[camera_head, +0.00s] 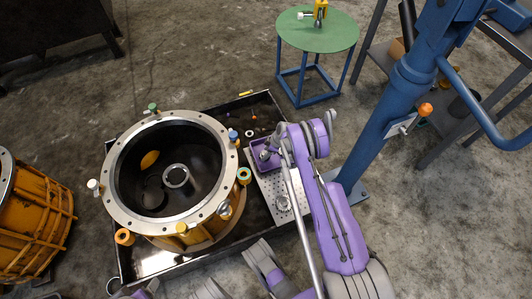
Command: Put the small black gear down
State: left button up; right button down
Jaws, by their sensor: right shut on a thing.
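My right arm reaches up from the bottom right, and its gripper (268,154) is at a small purple tray (258,164) beside the large yellow housing (222,216). The gripper is small in this view and partly hidden by my purple wrist. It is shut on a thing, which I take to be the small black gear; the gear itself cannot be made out. Parts of my left arm show at the bottom edge, but its gripper is not in view.
The housing, with a bare metal flange (112,195), stands in a black tray (150,264). A perforated metal plate (277,188) lies right of it. A blue hoist post (378,128) rises at right. A green round table (335,38) stands behind, and a yellow drum (35,215) at left.

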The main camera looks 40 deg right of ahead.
jog(key=shift+f, duration=0.15)
jog(key=shift+c, duration=0.6)
grip_release()
